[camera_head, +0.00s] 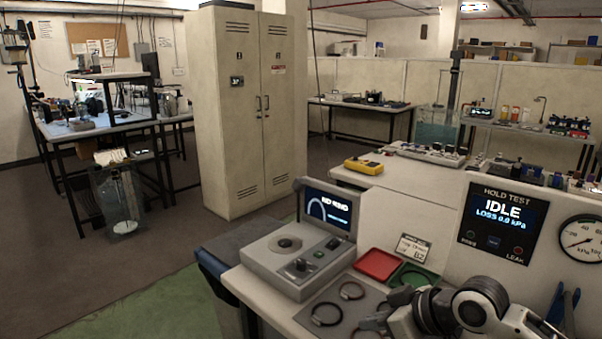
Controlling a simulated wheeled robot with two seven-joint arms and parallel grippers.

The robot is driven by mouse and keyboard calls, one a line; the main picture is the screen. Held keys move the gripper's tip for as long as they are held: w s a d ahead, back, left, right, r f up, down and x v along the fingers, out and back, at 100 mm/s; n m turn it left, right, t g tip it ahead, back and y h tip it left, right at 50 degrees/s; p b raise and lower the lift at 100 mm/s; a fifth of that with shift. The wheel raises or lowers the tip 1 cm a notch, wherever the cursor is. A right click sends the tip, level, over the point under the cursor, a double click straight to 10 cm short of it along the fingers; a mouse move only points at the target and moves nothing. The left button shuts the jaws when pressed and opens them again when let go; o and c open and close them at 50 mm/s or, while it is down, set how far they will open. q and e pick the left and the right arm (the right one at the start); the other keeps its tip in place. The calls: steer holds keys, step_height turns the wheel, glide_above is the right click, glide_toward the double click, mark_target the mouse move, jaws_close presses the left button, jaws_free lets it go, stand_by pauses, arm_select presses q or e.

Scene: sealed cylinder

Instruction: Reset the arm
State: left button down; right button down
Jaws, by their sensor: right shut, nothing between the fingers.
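My right arm comes in from the bottom right, with its pale rounded joints over the front of the bench. My right gripper (386,312) is at the arm's left end, low over the grey mat with the rings, and it is shut and empty. Its fingertips are small and partly lost against the dark rings. A black ring (326,314) lies on the mat to its left, and another ring (352,290) lies just behind that. My left gripper is not in view.
A grey device (290,262) with a lit screen stands left of the mat. A red tray (379,264) and a green tray (412,277) lie behind my gripper. The hold test panel (503,222) reads IDLE, with a gauge (581,240) at right.

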steer(key=s+a+f+m+t, duration=0.3)
steer(key=s+f, duration=0.4)
steer(key=f, duration=0.4)
steer(key=s+d+f+m+h, duration=0.1)
steer(key=s+f, duration=0.1)
steer(key=s, duration=0.2)
steer(key=s+d+f+m+h, duration=0.1)
steer(key=s+d+f+h, duration=0.1)
steer(key=s, duration=0.3)
steer(key=s+d+f+t+h, duration=0.1)
steer(key=s+d+f, duration=0.1)
steer(key=s+f, duration=0.2)
steer(key=shift+s+d+m+h, duration=0.2)
steer(key=shift+s+m+h, duration=0.15)
steer(key=shift+s, duration=0.35)
steer(key=shift+f, duration=0.1)
